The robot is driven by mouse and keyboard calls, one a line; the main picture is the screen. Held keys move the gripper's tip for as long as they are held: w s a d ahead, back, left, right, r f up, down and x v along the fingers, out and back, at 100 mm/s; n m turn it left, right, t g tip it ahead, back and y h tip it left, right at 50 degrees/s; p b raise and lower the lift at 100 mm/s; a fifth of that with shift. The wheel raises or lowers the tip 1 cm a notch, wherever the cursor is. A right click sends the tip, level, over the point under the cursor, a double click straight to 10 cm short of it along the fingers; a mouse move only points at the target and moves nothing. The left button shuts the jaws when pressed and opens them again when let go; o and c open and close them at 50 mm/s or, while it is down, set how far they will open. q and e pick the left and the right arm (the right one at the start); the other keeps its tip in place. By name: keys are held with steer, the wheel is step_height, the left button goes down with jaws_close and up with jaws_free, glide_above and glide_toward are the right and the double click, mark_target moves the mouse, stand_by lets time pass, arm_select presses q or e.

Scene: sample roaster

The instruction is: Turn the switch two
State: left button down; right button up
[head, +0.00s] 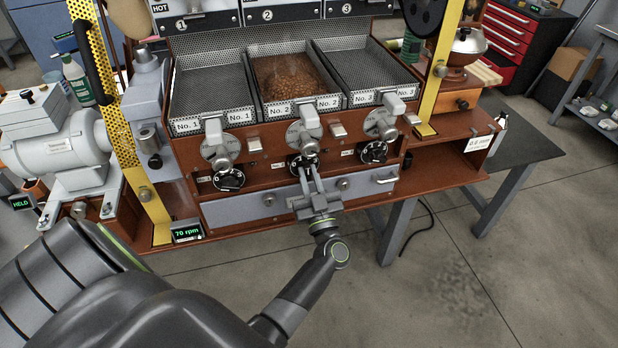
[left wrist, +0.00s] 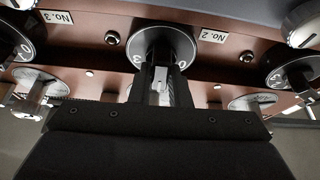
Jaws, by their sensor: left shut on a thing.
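Switch two (head: 303,161) is the middle of three black dials on the brown front of the roaster, below the No. 2 tray. It also shows in the left wrist view (left wrist: 158,36), upside down, with numerals on its rim and the No. 2 label (left wrist: 211,36) beside it. My left gripper (head: 308,173) reaches up to the dial from the front, shut on its knob. In the left wrist view the fingers cover the dial's lower part, so its exact setting is unclear. My right gripper is in neither view.
Black dials stand left (head: 229,179) and right (head: 373,152) of switch two. Grey lever knobs (head: 304,137) sit closely above. A grey drawer front (head: 240,211) lies below. The No. 2 tray (head: 323,100) holds brown beans. Floor in front is clear.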

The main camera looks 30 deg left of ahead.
arm_select(q)
steer(key=n+g+y, duration=0.1)
steer(key=n+g, duration=0.1)
steer(key=n, duration=0.2)
steer(key=n+g+b, duration=0.1)
steer(key=n+g, duration=0.1)
steer(key=n, duration=0.3)
steer(key=shift+y, duration=0.4)
steer(key=n+g, duration=0.1)
steer(key=n, duration=0.3)
steer(key=n+g+b, duration=0.1)
steer(key=n+g, duration=0.1)
steer(key=n, duration=0.1)
steer(key=shift+n+h, duration=0.3)
steer(key=shift+n, duration=0.1)
steer(key=c, duration=1.4)
jaws_free()
steer(key=shift+o, duration=0.2)
steer(key=shift+d+b, duration=0.1)
steer(key=shift+b, duration=0.2)
